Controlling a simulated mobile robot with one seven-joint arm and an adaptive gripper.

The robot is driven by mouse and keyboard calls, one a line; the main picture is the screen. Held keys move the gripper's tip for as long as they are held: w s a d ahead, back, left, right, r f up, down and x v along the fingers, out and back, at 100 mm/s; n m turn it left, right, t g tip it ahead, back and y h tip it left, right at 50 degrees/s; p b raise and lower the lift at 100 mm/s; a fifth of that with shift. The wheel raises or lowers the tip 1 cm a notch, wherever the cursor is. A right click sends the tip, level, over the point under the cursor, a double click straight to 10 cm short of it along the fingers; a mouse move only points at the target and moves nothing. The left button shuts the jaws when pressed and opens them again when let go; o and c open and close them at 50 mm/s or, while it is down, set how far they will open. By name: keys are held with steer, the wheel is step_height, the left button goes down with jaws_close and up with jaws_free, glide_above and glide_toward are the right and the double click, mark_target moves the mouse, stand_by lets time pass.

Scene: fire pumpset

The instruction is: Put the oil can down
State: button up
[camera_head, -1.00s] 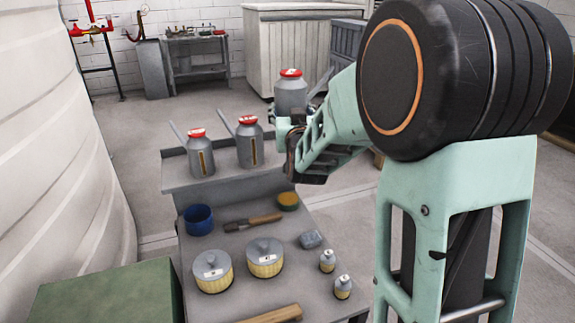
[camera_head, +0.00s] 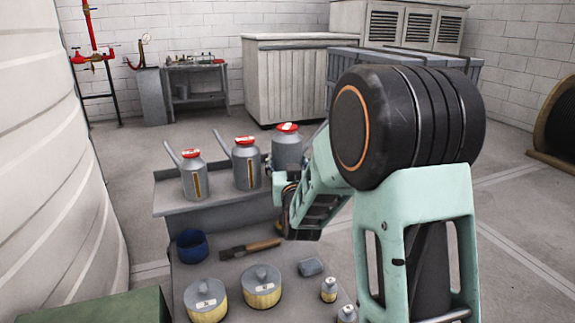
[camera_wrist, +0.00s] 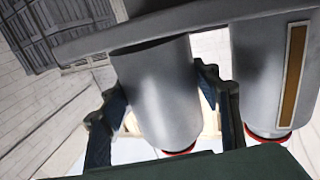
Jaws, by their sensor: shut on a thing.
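My gripper (camera_head: 283,180) is shut on a grey oil can (camera_head: 287,150) with a red cap, at the right end of the raised shelf (camera_head: 215,204). The held can (camera_wrist: 158,100) shows between both fingers in the wrist view, which looks upside down. It stands about upright, its base close to the shelf edge (camera_wrist: 205,20); I cannot tell whether it touches. Two similar cans stand on the shelf to its left: the middle can (camera_head: 246,166) and the left can (camera_head: 194,178). The middle can also shows in the wrist view (camera_wrist: 258,85), close beside the right finger.
Below the shelf, the bench holds a blue cup (camera_head: 193,247), a brush (camera_head: 248,249), two lidded tins (camera_head: 262,290) and small bottles (camera_head: 328,290). A big white tank (camera_head: 45,170) stands left and a green box (camera_head: 95,308) at the lower left.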

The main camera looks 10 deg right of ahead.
steer(key=shift+f, duration=0.4)
steer(key=o, duration=1.1)
steer(key=shift+r, duration=0.1)
steer(key=shift+r, duration=0.2)
steer(key=s, duration=1.2)
steer(key=shift+a, duration=0.4)
